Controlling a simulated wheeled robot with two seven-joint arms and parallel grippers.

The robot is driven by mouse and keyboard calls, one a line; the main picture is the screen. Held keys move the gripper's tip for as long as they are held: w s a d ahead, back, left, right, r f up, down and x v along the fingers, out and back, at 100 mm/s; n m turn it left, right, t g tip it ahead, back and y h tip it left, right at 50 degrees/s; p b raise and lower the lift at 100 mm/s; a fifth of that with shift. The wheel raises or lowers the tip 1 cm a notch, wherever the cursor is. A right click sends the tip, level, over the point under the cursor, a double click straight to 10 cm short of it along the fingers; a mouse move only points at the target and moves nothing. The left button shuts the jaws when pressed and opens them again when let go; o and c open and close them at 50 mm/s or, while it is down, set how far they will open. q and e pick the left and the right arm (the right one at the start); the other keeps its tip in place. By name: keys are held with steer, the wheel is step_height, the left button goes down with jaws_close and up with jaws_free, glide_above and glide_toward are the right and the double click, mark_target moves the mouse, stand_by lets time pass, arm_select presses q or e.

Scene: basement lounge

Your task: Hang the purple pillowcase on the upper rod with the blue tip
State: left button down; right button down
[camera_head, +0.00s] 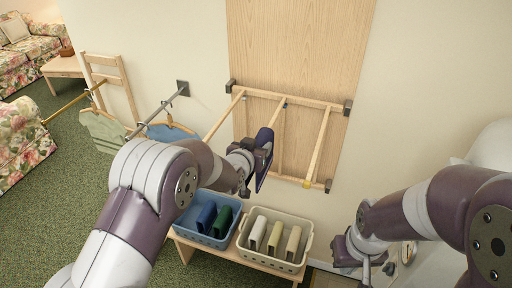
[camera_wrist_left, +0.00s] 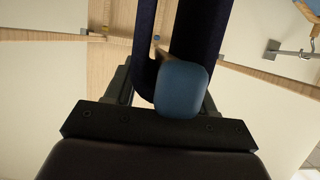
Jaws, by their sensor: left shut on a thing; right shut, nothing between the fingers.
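The dark purple pillowcase (camera_head: 264,150) is at the front end of the middle rod (camera_head: 280,124) of the wall rack. My left gripper (camera_head: 252,160) is shut on it. In the left wrist view, two dark layers of the pillowcase (camera_wrist_left: 195,35) show with a strip of rod between them. A rounded blue tip (camera_wrist_left: 182,90) is close to the camera, in front of the cloth, between the fingers of my left gripper (camera_wrist_left: 165,100). Whether the cloth rests on the rod is unclear. My right gripper (camera_head: 350,258) is shut and empty at lower right.
Another rod with a yellow tip (camera_head: 307,184) stands to the right. A blue basket (camera_head: 190,228) and a cream basket (camera_head: 272,262) with folded cloths stand on a bench below. Green and blue garments hang at left, the blue one (camera_head: 168,132) nearer.

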arm_select(q)
steer(key=shift+c, duration=1.5)
jaws_free()
